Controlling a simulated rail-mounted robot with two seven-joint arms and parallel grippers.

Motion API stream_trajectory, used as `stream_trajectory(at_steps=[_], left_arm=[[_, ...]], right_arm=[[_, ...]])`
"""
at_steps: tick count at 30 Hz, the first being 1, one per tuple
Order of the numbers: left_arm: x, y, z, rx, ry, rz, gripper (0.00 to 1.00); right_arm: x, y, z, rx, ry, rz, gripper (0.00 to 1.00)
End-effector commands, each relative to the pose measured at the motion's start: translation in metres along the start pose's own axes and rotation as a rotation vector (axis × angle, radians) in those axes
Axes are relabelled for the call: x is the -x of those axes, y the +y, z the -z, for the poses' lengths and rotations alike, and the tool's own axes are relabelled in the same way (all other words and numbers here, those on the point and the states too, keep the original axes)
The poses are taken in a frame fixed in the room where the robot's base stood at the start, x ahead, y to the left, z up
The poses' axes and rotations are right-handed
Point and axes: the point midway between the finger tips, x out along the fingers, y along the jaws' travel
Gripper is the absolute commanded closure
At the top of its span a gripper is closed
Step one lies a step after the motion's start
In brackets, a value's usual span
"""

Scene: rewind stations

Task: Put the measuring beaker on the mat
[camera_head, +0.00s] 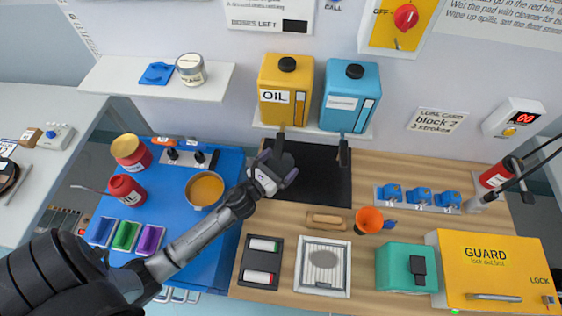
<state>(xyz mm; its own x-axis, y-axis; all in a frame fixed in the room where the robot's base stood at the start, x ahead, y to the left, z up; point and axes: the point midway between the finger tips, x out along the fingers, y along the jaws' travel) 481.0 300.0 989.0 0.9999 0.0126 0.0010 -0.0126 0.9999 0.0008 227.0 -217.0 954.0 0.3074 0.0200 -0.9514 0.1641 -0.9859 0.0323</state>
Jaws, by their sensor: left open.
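I cannot surely make out the measuring beaker. An orange funnel-shaped cup (369,220) with a blue part at its right side stands on the wooden bench. A grey round pot (205,189) with an amber inside stands on the blue surface. The black mat (325,190) lies at the left of the bench, below the oil bottle. My right gripper is not in view.
The yellow oil bottle (286,90) and blue bottle (350,96) stand on a shelf just above the mat. A wooden block (327,220), a white-framed tray (323,268), a teal box (405,268) and a yellow guard box (490,275) take up the bench front.

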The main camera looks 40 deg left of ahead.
Motion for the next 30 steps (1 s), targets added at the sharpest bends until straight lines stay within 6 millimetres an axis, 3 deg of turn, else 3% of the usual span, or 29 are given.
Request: stream_trajectory(at_steps=[9, 15, 21, 30], left_arm=[[0.061, 0.000, 0.004, 0.002, 0.004, -0.001, 0.00], [0.091, 0.000, 0.003, 0.001, 0.002, -0.001, 0.00], [0.107, 0.000, 0.002, 0.001, 0.001, -0.001, 0.00], [0.111, 0.000, 0.001, 0.000, 0.000, -0.001, 0.00]], right_arm=[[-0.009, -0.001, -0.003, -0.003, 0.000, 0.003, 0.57], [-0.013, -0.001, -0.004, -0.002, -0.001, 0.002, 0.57], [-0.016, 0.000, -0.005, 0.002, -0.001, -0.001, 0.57], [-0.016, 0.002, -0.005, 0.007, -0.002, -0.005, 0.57]])
